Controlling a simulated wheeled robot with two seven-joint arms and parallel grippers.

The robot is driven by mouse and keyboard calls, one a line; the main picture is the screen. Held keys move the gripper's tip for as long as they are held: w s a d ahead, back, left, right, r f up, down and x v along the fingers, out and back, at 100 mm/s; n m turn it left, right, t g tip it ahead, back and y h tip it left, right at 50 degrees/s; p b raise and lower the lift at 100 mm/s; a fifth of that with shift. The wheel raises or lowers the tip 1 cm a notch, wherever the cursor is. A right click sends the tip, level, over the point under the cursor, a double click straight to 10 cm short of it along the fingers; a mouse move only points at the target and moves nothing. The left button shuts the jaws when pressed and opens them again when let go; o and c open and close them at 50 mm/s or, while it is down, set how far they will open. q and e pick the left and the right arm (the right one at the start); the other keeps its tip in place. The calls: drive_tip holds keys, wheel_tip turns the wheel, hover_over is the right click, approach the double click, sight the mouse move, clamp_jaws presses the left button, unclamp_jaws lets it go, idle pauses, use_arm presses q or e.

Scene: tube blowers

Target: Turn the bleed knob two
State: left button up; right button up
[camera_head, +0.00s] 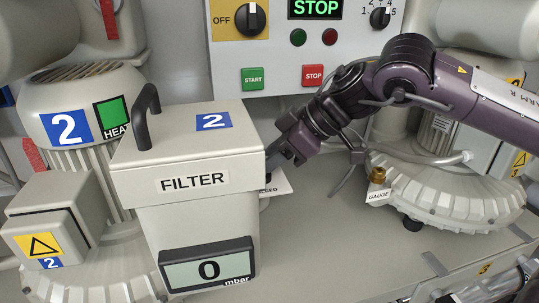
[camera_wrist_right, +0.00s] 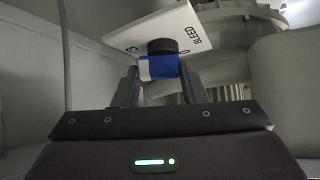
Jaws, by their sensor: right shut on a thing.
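The bleed knob shows in the right wrist view as a blue body (camera_wrist_right: 160,68) with a black round part, in front of a white plate marked BLEED (camera_wrist_right: 188,36). In the head view the knob is hidden behind the filter box; only a corner of the white plate (camera_head: 279,184) shows. My right gripper (camera_head: 274,160) reaches down beside the right side of the filter box. In the right wrist view its two fingers (camera_wrist_right: 158,76) are on either side of the blue knob, shut on it. My left gripper is not in view.
The filter box (camera_head: 190,155), with a black handle and a display reading 0 mbar, stands close left of my right gripper. A control panel (camera_head: 300,60) with START and STOP buttons is behind. A gauge fitting (camera_head: 377,178) and ribbed blower (camera_head: 460,195) stand right. The grey deck between is clear.

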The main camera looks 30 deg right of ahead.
drive_tip(key=shift+r+n, duration=0.1)
drive_tip(key=shift+n, duration=0.2)
drive_tip(key=shift+g, duration=0.3)
drive_tip(key=o, duration=1)
drive_tip(key=b+v, duration=0.3)
drive_tip(key=v, duration=0.4)
drive_tip(key=shift+d, duration=0.3)
drive_tip(key=shift+r, duration=0.1)
